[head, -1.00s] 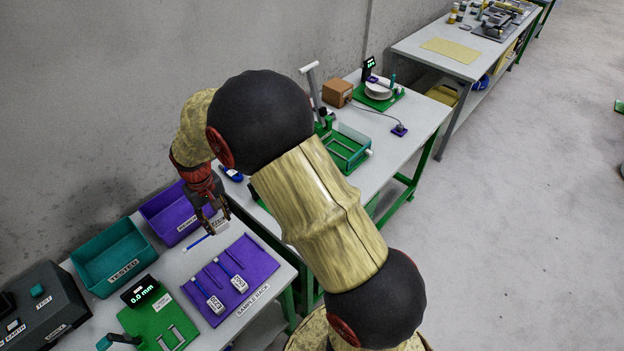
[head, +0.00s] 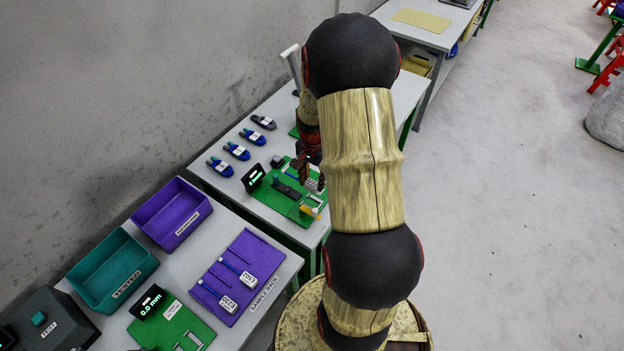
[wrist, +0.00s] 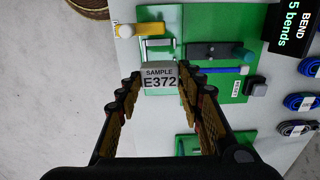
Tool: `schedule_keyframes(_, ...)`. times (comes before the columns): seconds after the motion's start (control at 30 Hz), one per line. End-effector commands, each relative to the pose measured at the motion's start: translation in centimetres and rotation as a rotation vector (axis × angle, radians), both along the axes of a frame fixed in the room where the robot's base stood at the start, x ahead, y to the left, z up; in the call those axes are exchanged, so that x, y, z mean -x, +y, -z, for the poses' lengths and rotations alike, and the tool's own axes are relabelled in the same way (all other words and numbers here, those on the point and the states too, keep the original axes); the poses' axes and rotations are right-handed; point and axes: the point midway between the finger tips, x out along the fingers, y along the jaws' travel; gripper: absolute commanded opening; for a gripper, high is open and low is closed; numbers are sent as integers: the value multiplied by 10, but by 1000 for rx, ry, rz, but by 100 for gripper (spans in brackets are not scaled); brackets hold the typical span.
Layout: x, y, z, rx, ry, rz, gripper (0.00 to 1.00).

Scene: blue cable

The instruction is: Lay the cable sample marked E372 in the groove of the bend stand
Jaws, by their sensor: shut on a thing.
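My gripper (wrist: 160,88) is shut on the white tag (wrist: 158,75) marked SAMPLE E372 in the wrist view. The thin blue cable (wrist: 222,70) runs right from the tag, over or on the green bend stand (wrist: 210,20). It lies alongside a dark grey block (wrist: 212,52) with a teal knob. I cannot tell whether it touches the stand or lies in a groove. In the head view, the stand (head: 264,196) is on the middle table with its display (head: 254,178). My gripper (head: 310,176) is over the stand's right part, partly hidden by my arm.
The display (wrist: 291,28) reads BEND, 5 bends. A yellow piece (wrist: 128,30) sits at the stand's edge. Several blue cable coils (head: 237,151) lie behind it. The purple sample rack (head: 238,275) holds two other tagged samples. Teal (head: 112,270) and purple (head: 172,214) bins stand nearby.

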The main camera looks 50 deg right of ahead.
Motion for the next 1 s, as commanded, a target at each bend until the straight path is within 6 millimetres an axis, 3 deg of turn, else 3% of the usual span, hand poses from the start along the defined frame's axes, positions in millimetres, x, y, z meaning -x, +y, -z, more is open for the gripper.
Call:
schedule_keyframes(0.7,0,0,51,-1,1,-1,11)
schedule_keyframes(1.0,0,0,60,0,0,-1,11)
